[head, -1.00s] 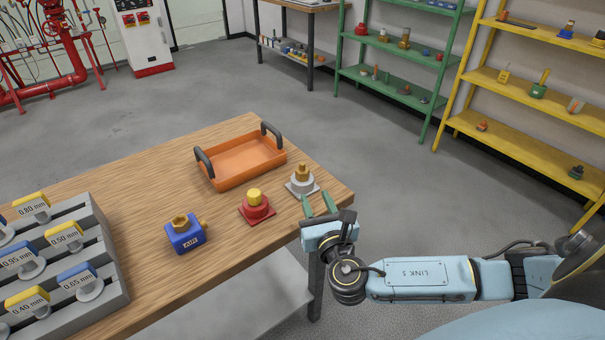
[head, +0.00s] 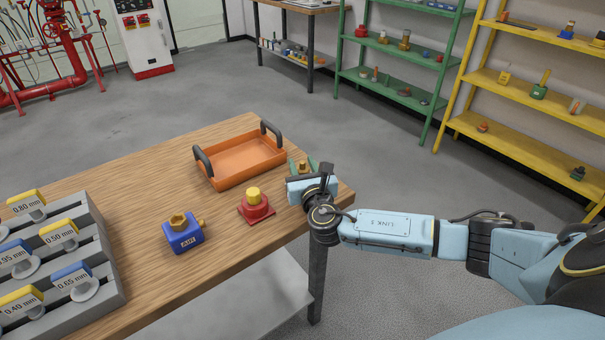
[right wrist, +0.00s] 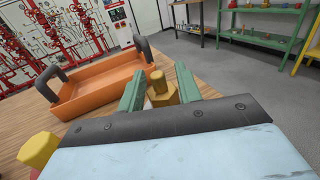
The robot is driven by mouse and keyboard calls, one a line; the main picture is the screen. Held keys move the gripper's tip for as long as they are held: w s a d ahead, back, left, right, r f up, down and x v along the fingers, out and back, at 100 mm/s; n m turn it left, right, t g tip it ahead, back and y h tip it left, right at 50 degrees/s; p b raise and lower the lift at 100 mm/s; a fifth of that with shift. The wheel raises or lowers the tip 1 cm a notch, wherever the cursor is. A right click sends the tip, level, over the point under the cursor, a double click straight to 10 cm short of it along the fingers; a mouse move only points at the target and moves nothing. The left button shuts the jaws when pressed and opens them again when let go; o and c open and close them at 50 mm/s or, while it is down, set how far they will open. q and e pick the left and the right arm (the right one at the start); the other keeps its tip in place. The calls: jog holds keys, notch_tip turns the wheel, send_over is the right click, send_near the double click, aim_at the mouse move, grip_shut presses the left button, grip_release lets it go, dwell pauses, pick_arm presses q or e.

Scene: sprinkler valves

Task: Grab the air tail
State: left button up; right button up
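A blue block with a brass top and side fitting (head: 184,235) stands on the table; its label seems to read AIR. A red piece with a yellow knob (head: 256,206) stands to its right. A brass-topped piece (head: 303,167) stands near the table's right corner, mostly hidden behind my right gripper (head: 302,166). In the right wrist view, the green fingers (right wrist: 158,88) stand apart on either side of its brass top (right wrist: 161,92). The right finger looks close to the brass; I cannot tell whether it touches. My left gripper is not in view.
An orange tray with dark handles (head: 240,160) lies just behind and left of my right gripper. A grey stepped rack with size-labelled pieces (head: 100,255) stands at the left. Green and yellow shelves stand beyond.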

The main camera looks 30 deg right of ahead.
jog(key=c, duration=0.6)
